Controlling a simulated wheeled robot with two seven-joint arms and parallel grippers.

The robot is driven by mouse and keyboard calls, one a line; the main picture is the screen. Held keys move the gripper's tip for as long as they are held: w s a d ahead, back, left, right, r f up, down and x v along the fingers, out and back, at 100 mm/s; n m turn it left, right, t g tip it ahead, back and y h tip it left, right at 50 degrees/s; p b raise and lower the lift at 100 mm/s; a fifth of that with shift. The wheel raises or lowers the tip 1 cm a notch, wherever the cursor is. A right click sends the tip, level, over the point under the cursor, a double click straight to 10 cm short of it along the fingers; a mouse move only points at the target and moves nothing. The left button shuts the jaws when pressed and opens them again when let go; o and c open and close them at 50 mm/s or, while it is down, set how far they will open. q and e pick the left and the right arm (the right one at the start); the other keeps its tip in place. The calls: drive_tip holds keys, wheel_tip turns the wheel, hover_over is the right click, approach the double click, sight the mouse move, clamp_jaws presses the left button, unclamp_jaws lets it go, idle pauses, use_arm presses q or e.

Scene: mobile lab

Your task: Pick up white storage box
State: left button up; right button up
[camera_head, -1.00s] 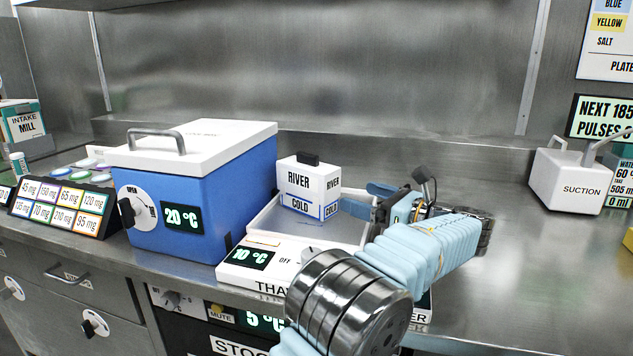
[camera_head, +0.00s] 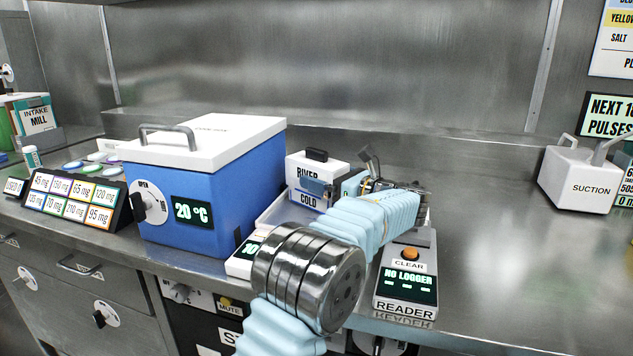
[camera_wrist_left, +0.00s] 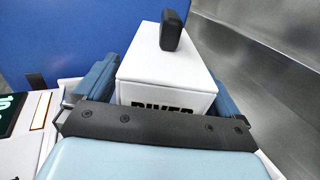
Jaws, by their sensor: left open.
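The white storage box (camera_head: 303,168), marked RIVER and COLD with a black knob on top, stands upright in the shallow tray of the thaw unit. My left gripper (camera_head: 325,187) is at the box, and one blue finger covers part of its front face. In the left wrist view the box (camera_wrist_left: 165,78) sits between the two blue fingers, one along each side. The gripper is open. I cannot tell whether either finger touches the box. The box's lower part is hidden there by the gripper. My right gripper is not in view.
A blue cool box (camera_head: 205,185) with a white lid stands close on the left. The thaw unit (camera_head: 243,252) is partly behind my arm. A reader (camera_head: 405,275) lies right of it. A white suction unit (camera_head: 580,182) stands far right, with clear bench between.

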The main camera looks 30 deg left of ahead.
use_arm(q)
clamp_jaws()
idle(0.5)
drive_tip(key=shift+r, duration=0.1)
